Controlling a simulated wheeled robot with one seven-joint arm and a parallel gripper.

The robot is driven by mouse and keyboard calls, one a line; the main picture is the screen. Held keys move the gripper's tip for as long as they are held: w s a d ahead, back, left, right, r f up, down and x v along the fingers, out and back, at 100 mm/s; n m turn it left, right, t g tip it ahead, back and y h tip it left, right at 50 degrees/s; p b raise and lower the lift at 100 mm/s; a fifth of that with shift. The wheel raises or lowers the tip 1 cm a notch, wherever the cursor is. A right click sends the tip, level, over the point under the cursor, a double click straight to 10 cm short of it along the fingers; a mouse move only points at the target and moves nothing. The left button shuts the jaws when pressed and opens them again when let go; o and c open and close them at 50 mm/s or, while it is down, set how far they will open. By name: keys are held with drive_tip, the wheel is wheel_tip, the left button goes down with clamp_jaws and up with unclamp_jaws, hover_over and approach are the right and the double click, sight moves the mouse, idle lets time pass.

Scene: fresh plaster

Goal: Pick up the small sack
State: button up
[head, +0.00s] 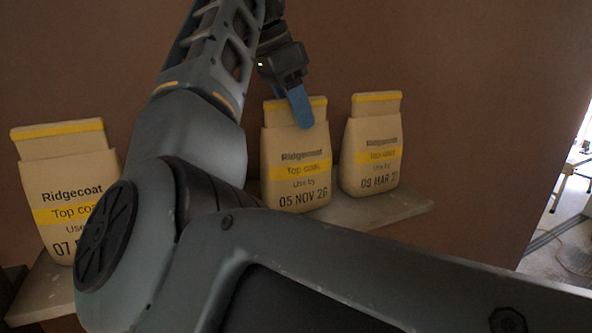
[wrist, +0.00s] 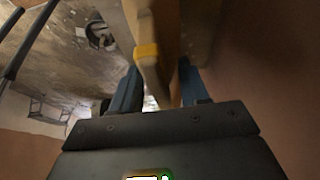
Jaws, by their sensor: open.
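Three pale sacks with yellow bands and "Ridgecoat Top coat" print stand upright in a row. The left sack (head: 62,172) is partly hidden by my arm. The middle sack (head: 295,165) reads "05 NOV 26". The right sack (head: 370,150) reads "09 MAR" with the end unclear, and looks slightly smaller. My gripper (head: 300,108) is at the top of the middle sack, one blue finger in front of its upper edge. In the wrist view, the open blue fingers stand on either side of a yellow-banded sack top (wrist: 147,52); contact cannot be told.
The sacks stand on a pale narrow shelf (head: 405,205) against a brown plaster wall (head: 470,90). The right sack stands close beside the middle one. My arm crosses the front and hides part of the shelf. At the far right the wall ends and a bright floor shows.

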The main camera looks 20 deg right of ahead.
drive_tip(key=shift+c, duration=0.4)
clamp_jaws()
drive_tip(key=shift+r, duration=0.1)
idle(0.8)
